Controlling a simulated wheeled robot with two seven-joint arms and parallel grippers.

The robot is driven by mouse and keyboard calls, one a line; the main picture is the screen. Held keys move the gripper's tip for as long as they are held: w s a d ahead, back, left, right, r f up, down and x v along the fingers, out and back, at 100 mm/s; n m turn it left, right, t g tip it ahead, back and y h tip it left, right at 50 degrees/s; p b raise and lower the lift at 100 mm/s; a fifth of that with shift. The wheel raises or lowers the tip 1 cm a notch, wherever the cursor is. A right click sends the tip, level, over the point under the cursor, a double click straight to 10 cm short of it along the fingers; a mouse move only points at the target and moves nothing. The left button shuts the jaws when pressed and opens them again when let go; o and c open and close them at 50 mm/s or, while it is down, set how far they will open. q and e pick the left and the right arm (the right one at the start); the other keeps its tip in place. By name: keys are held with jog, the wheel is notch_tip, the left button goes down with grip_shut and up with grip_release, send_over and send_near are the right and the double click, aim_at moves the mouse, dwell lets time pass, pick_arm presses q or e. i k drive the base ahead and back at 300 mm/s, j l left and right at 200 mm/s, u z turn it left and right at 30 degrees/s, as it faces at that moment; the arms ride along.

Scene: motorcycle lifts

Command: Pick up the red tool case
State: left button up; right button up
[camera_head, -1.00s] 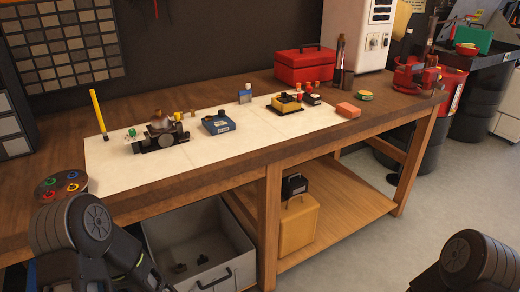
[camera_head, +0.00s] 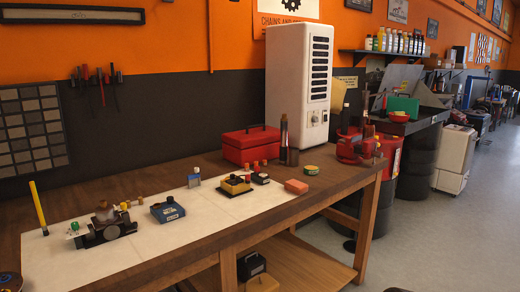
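The red tool case (camera_head: 251,146) is a closed box with a dark handle on its lid. It sits upright on the wooden workbench (camera_head: 330,182), towards the back, left of the white cabinet. Its front and lid show clearly, with small items standing close to its front right. Neither of my grippers shows in the head view, so I cannot see whether they are open or shut.
A dark bottle (camera_head: 284,140) stands right of the case, before the white cabinet (camera_head: 299,84). A yellow-and-black device (camera_head: 234,185), a blue box (camera_head: 167,211) and an orange block (camera_head: 296,187) lie nearer the front. Open floor (camera_head: 430,240) lies to the right.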

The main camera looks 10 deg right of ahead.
aim_at(249, 145)
jog(key=l+u, duration=0.35)
jog(key=i+l+u, duration=0.1)
jog(key=u, duration=0.25)
jog(key=l+u, duration=0.45)
jog(key=l, duration=0.35)
jog(key=k+l+u, duration=0.1)
jog(key=l, duration=0.4)
jog(key=k+l+u, duration=0.1)
jog(key=l, duration=0.35)
jog(key=k+l+u, duration=0.15)
jog(key=l, duration=0.3)
jog(key=l+u, duration=0.1)
jog(key=l, duration=0.35)
jog(key=k+l+u, duration=0.1)
jog(key=l, duration=0.35)
jog(key=k+l, duration=0.1)
jog(key=l, duration=0.2)
jog(key=k+l, duration=0.15)
jog(key=l, duration=0.2)
jog(key=k+l, duration=0.1)
jog(key=l, duration=0.2)
jog(key=k+l, duration=0.15)
jog(key=l, duration=0.15)
